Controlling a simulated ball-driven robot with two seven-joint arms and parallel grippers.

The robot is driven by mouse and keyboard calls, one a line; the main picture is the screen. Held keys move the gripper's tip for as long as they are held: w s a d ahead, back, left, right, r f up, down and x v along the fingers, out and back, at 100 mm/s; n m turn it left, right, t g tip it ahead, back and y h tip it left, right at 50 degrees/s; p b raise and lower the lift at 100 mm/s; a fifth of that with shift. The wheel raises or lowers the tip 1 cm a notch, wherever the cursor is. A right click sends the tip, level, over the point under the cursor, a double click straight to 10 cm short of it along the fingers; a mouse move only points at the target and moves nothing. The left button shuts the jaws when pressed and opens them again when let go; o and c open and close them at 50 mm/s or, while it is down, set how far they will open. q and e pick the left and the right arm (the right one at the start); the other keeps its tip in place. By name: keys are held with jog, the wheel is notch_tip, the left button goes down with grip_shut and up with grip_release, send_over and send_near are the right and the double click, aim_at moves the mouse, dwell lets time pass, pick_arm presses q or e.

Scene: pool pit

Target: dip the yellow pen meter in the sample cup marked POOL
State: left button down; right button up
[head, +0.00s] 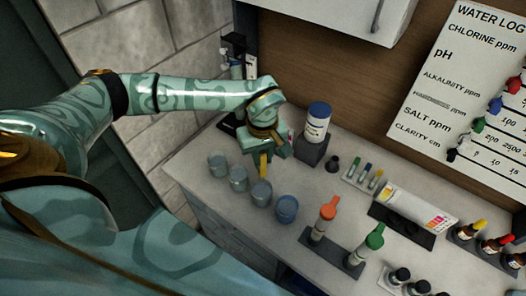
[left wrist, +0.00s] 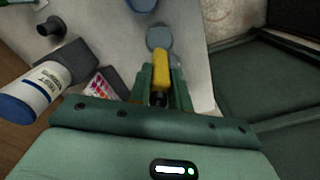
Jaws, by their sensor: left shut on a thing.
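My left gripper (head: 266,152) is shut on the yellow pen meter (head: 263,168), which points down above the counter, just behind the row of sample cups. In the left wrist view the yellow pen meter (left wrist: 161,72) sits between the fingers of the left gripper (left wrist: 160,88). The row has a far-left cup (head: 217,166), a second cup (head: 238,180), a third cup (head: 261,193) and a bluer cup (head: 287,209) at the right end. A cup (left wrist: 160,38) appears beyond the pen tip in the wrist view. No cup marking is readable. My right gripper is out of view.
A white bottle with a blue cap (head: 317,122) stands on a dark block right of the gripper. Orange-topped (head: 328,212) and green-topped (head: 372,242) tools stand in a dark rack at the front right. The counter's (head: 205,205) left front edge is close to the cups.

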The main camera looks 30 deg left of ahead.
aim_at(263, 179)
pick_arm(q)
notch_tip(263, 179, down, 3)
jog(key=shift+f+b, duration=0.1)
jog(key=shift+b, duration=1.15)
jog(key=shift+f+b, duration=1.6)
jog(key=shift+f, duration=1)
jog(key=shift+f+b, duration=0.7)
jog(key=shift+f, duration=0.45)
